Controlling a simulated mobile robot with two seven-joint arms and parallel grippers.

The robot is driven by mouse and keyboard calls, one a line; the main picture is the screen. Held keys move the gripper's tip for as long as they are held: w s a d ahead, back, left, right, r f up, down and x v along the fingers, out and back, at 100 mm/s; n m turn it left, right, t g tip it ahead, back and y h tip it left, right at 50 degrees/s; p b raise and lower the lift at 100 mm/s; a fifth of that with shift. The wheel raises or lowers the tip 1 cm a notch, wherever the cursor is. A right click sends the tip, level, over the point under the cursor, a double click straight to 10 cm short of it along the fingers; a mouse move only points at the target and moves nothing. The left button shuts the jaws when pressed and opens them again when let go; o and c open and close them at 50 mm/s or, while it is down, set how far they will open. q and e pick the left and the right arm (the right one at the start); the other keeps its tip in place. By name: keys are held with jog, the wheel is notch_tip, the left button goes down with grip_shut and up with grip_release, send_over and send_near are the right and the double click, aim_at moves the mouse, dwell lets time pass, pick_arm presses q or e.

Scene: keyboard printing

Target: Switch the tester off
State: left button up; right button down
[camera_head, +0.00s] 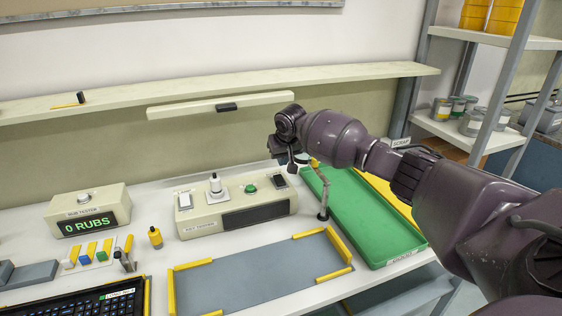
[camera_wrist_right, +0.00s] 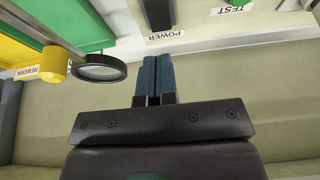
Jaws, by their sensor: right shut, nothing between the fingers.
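The key tester (camera_head: 205,222) is a beige box at the back middle of the bench. Its front display (camera_head: 257,215) is dark. On top are a green button (camera_head: 251,188) and, at the right end, a black power switch (camera_head: 279,182). In the right wrist view the dark power switch (camera_wrist_right: 158,14) shows partly at the top edge, beside its POWER label (camera_wrist_right: 165,36). My right gripper (camera_head: 291,165) is behind the tester's right end. Its blue-padded fingers (camera_wrist_right: 153,60) are shut and empty, tips just short of the label. Contact is not visible. My left gripper is out of view.
A magnifier (camera_wrist_right: 100,68) on a jointed stand (camera_head: 323,195) is close beside my right gripper. A green tray (camera_head: 365,220) lies right of it, with a yellow one behind. A shelf (camera_head: 220,105) runs above the tester. A grey mat (camera_head: 250,275) in front is empty.

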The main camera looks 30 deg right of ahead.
jog(key=s+v, duration=0.1)
jog(key=v, duration=0.6)
jog(key=shift+f, duration=0.2)
jog(key=shift+s+a, duration=0.1)
jog(key=shift+s, duration=0.05)
jog(key=shift+f, duration=0.1)
